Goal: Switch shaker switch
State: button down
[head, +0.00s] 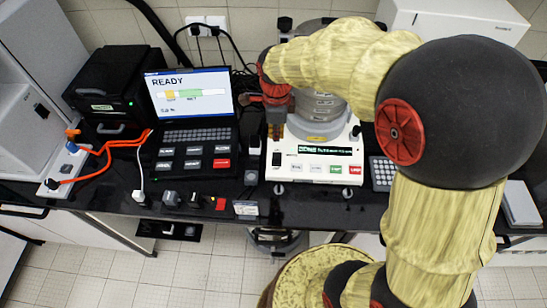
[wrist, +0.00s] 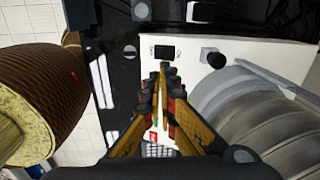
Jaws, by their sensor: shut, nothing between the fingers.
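The sieve shaker has a white base (head: 312,182) with a front panel and a round grey sieve stack above it. A small black rocker switch (head: 277,159) sits on the panel's left side. It also shows in the wrist view as a dark rectangle (wrist: 165,52). Which way the rocker is set is too small to tell. My gripper (head: 276,135) is shut and empty, pointing down over the base near the switch. In the wrist view its fingertips (wrist: 164,68) lie just below the switch in the picture; contact cannot be told.
The panel also has a display (head: 325,150), a green button (head: 336,169) and a red button (head: 355,170). A black knob (wrist: 213,57) stands near the fingers. A laptop-like console (head: 190,95) reading READY is to the left. Small items lie along the bench front.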

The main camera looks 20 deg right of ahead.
aim_at(277, 157)
jog(key=shift+m, duration=0.4)
jog(key=f, duration=0.4)
jog(key=f+b, duration=0.1)
jog(key=f, duration=0.4)
jog(key=w+f, duration=0.1)
jog(key=f, duration=0.4)
jog(key=shift+d, duration=0.25)
jog(key=shift+s+f+b, duration=0.1)
jog(key=shift+f+b, duration=0.3)
jog(key=shift+b, duration=0.15)
jog(key=shift+w+d+r, duration=0.15)
jog(key=shift+w, duration=0.25)
jog(key=shift+w+d+r, duration=0.1)
jog(key=shift+w+r, duration=0.05)
jog(key=shift+w, duration=0.2)
